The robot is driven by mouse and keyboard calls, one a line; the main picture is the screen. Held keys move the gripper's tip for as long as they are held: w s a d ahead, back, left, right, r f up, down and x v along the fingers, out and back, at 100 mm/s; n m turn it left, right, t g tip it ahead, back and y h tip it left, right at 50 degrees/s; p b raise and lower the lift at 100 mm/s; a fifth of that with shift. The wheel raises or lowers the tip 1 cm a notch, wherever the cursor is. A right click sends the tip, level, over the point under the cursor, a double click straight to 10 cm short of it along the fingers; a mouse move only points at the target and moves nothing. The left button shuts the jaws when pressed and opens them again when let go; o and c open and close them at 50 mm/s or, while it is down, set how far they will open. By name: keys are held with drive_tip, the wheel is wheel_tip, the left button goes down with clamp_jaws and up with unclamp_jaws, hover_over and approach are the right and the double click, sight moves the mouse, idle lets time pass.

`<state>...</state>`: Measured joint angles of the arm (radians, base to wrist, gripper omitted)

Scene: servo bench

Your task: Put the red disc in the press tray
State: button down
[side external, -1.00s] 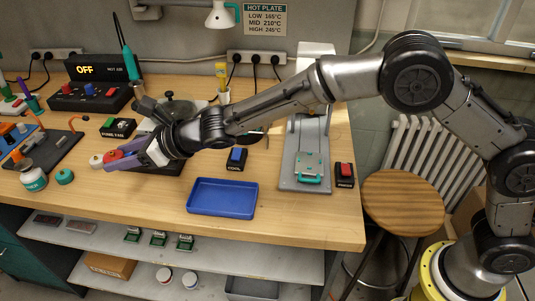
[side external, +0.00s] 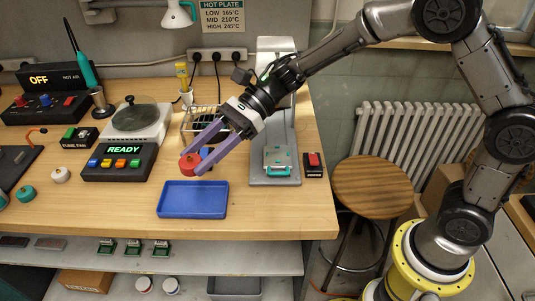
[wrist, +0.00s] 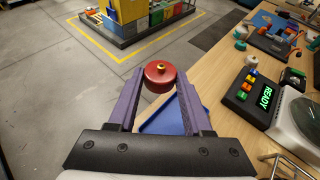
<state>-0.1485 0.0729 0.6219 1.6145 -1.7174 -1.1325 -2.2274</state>
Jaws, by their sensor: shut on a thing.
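My gripper (side external: 194,162) is shut on the red disc (side external: 189,165), which has a small knob on top. In the wrist view the disc (wrist: 160,82) sits between the tips of the two purple fingers. It is held above the bench, behind and above the blue tray (side external: 193,212). The press tray (side external: 277,156), a small pale plate with a teal handle, rests on the grey base of the press (side external: 272,178), to the right of my gripper. My arm passes in front of part of the press column.
The red-button box (side external: 313,165) stands right of the press. A wire basket (side external: 190,130) is behind my gripper. The hot plate with a READY panel (side external: 122,150) and a white disc (side external: 60,174) are to the left. Bare wood lies between blue tray and press.

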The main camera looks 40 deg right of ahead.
drive_tip(key=s+d+m+t, duration=0.2)
drive_tip(key=s+d, duration=0.5)
drive_tip(key=d, duration=0.5)
drive_tip(key=s+d+m+t, duration=0.1)
drive_tip(key=s+d+t, duration=0.1)
drive_tip(key=s+d, duration=0.75)
drive_tip(key=h, duration=0.1)
hover_over(286, 152)
drive_tip(key=s, duration=0.1)
wheel_tip(286, 152, down, 8)
drive_tip(key=shift+s+r, duration=0.1)
drive_tip(key=shift+r, duration=0.05)
drive_tip(key=shift+w+a+f, duration=0.1)
drive_tip(key=shift+w+f, duration=0.45)
drive_tip(key=shift+f, duration=1.7)
drive_tip(key=shift+c, duration=1.6)
unclamp_jaws()
drive_tip(key=shift+f, duration=0.1)
